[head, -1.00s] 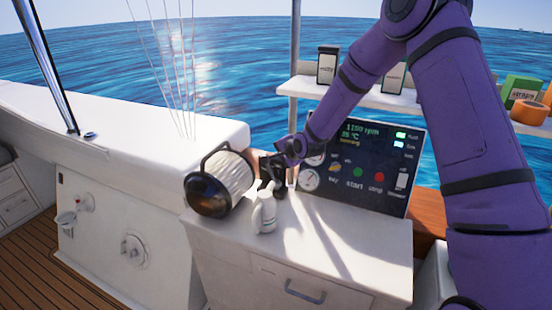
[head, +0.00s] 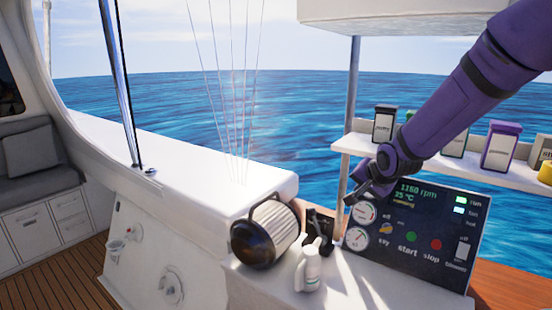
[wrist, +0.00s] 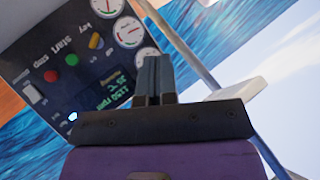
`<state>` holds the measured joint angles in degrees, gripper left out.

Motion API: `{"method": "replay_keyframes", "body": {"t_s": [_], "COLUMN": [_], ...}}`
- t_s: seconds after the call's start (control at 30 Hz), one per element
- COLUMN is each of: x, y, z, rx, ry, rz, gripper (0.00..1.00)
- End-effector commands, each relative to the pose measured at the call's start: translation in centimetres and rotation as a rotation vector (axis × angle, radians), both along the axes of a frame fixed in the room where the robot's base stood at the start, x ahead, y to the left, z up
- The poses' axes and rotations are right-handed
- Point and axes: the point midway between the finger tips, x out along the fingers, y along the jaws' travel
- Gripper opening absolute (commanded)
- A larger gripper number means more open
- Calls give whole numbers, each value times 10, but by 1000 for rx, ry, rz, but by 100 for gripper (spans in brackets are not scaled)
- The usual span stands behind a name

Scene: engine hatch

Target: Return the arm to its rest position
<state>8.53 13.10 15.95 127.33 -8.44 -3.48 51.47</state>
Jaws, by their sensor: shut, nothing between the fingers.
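My purple arm (head: 470,85) reaches in from the upper right in the head view. My gripper (head: 352,198) is at its end, in front of the pole and by the upper left corner of the dark control panel (head: 415,228). In the wrist view the two fingers of my gripper (wrist: 154,62) lie together with nothing between them. The control panel (wrist: 70,60) shows beyond them, upside down, with its dials and buttons. The gripper appears apart from the panel, though the exact gap is hard to tell.
A ribbed black and white cylinder (head: 272,228), a white bottle (head: 308,270) and a small dark object (head: 319,230) stand on the white counter below the gripper. A shelf (head: 450,166) with several boxes lies behind the arm. A thin pole (head: 350,120) rises beside the gripper.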

Motion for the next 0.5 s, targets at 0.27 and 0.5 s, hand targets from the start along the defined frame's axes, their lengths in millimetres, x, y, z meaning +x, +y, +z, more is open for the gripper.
{"method": "replay_keyframes", "body": {"t_s": [0.27, 0.5], "x": [-73, -146], "y": [-23, -40], "z": [65, 105], "rx": [-208, -343], "ry": [43, 98], "rz": [92, 177], "gripper": [0, 0]}}
